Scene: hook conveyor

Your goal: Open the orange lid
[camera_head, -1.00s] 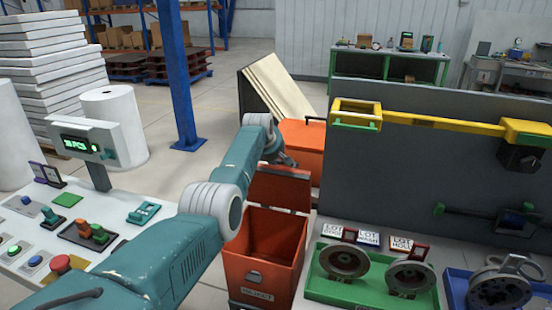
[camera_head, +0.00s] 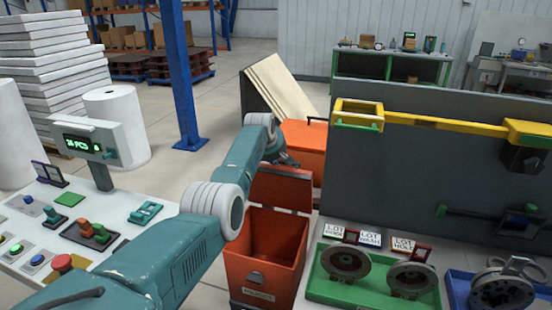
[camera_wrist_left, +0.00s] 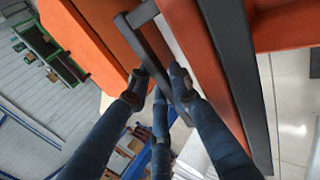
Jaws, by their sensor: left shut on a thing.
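The orange bin (camera_head: 262,255) stands open in the middle of the head view, its inside showing. Its orange lid (camera_head: 282,188) stands raised at the back of the bin. My left gripper (camera_head: 284,160) is at the lid's upper edge, where its fingers are mostly hidden. In the left wrist view, my left gripper (camera_wrist_left: 160,88) has its dark fingers closed around a dark handle bar (camera_wrist_left: 148,42), beside orange panels. My right gripper is in neither view.
A second orange box (camera_head: 305,142) stands just behind the lid. A grey panel with a yellow bar (camera_head: 440,122) is at the right, above a green tray (camera_head: 345,293) of round metal parts. A control desk (camera_head: 110,240) is at the left, near my arm.

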